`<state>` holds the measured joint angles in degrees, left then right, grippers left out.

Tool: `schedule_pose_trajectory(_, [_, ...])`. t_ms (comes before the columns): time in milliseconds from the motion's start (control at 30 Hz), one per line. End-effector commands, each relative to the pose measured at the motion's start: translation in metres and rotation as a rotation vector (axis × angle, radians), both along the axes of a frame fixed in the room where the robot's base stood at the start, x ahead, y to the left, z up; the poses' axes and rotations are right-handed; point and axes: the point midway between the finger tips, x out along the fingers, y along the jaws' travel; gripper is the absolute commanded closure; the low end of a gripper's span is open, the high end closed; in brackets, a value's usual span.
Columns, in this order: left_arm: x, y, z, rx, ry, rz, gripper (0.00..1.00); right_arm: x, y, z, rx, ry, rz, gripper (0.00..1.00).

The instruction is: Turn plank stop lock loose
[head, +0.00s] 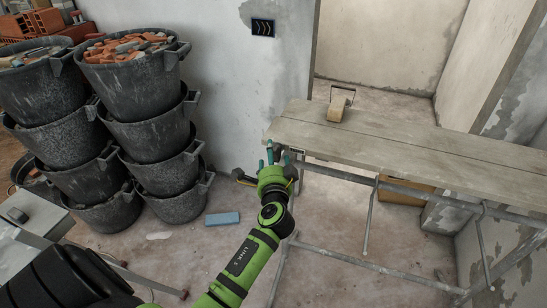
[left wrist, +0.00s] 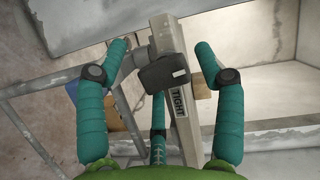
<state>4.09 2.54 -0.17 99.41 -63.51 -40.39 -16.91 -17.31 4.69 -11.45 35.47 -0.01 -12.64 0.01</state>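The plank stop lock shows in the left wrist view as a dark block-like knob (left wrist: 165,71) on a grey metal bar (left wrist: 184,118) with a "TIGHT" label. My left gripper (left wrist: 162,48) has its teal fingers spread, one on each side of the knob, with a third finger below. I cannot tell if any finger touches it. In the head view my left gripper (head: 272,153) is at the near left end of the grey wooden plank (head: 400,150), and the hand hides most of the lock there. My right gripper is not in view.
The plank rests on a metal trestle (head: 365,263). A wooden block with a handle (head: 336,109) sits on the plank. Stacked black buckets (head: 135,82) of rubble stand at the left. A blue block (head: 222,219) lies on the floor. A wall (head: 235,95) stands behind.

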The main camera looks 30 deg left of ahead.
Motion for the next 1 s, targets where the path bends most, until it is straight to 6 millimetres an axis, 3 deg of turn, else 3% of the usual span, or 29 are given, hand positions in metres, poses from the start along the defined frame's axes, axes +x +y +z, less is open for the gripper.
schedule_pose_trajectory(267, [-0.009,-0.008,0.001,0.0,-0.002,-0.005,0.31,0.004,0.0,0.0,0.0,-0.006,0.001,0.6])
schedule_pose_trajectory(700, [-0.08,-0.057,0.007,-0.003,0.001,0.0,0.31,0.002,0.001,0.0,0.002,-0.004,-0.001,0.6])
schedule_pose_trajectory(1000, [-0.098,-0.069,0.01,-0.002,-0.001,0.0,0.31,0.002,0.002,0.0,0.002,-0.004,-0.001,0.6])
